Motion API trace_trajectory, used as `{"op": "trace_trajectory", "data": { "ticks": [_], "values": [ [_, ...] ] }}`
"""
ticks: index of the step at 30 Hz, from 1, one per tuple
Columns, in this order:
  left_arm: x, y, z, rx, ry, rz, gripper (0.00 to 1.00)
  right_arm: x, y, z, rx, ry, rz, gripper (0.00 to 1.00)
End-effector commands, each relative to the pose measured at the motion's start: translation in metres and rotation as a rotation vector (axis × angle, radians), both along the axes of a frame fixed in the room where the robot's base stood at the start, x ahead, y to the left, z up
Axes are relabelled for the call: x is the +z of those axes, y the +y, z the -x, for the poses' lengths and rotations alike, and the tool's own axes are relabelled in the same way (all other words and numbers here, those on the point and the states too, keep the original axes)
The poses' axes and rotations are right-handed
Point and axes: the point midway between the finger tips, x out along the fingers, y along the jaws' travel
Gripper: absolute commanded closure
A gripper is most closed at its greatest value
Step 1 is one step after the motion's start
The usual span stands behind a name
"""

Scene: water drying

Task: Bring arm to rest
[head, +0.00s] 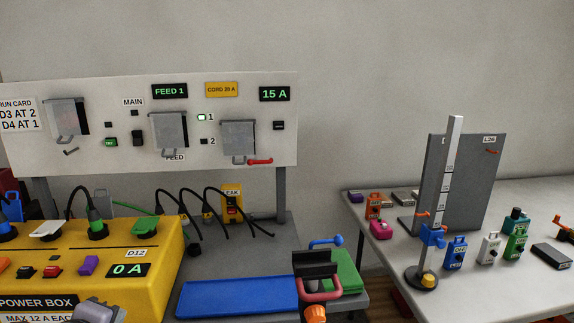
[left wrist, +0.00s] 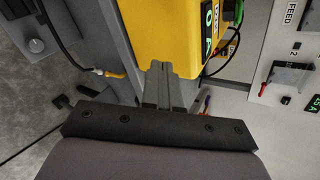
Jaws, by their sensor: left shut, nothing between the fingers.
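My left gripper (head: 97,309) shows at the bottom left edge of the head view as a grey shape, cut off by the frame. It is in front of the yellow power box (head: 158,247). In the left wrist view its two grey fingers (left wrist: 158,70) lie together, shut and empty. Their tips are close to the power box (left wrist: 165,30) in that picture; whether they touch it I cannot tell. My right gripper is not in view.
A panel (head: 225,95) with grey covers stands behind the power box. A blue mat (head: 238,297), a green block (head: 345,272) and a black device with a red handle (head: 318,295) lie right of the box. The right table (head: 470,295) holds a post and several small devices.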

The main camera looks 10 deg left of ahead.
Motion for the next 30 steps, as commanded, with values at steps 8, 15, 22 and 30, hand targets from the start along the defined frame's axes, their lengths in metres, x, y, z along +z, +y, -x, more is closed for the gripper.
{"op": "trace_trajectory", "data": {
  "ticks": [8,15,22,30],
  "values": [
    [-0.076,-0.057,0.067,0.347,0.116,0.507,1.00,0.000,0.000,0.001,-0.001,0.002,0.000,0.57],
    [-0.114,-0.105,0.129,0.719,0.221,0.865,1.00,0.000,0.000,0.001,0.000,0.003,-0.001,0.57],
    [-0.129,-0.140,0.175,1.044,0.299,1.088,1.00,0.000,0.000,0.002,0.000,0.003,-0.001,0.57],
    [-0.143,-0.158,0.169,1.090,0.262,1.227,1.00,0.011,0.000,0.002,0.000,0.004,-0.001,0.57]
  ]
}}
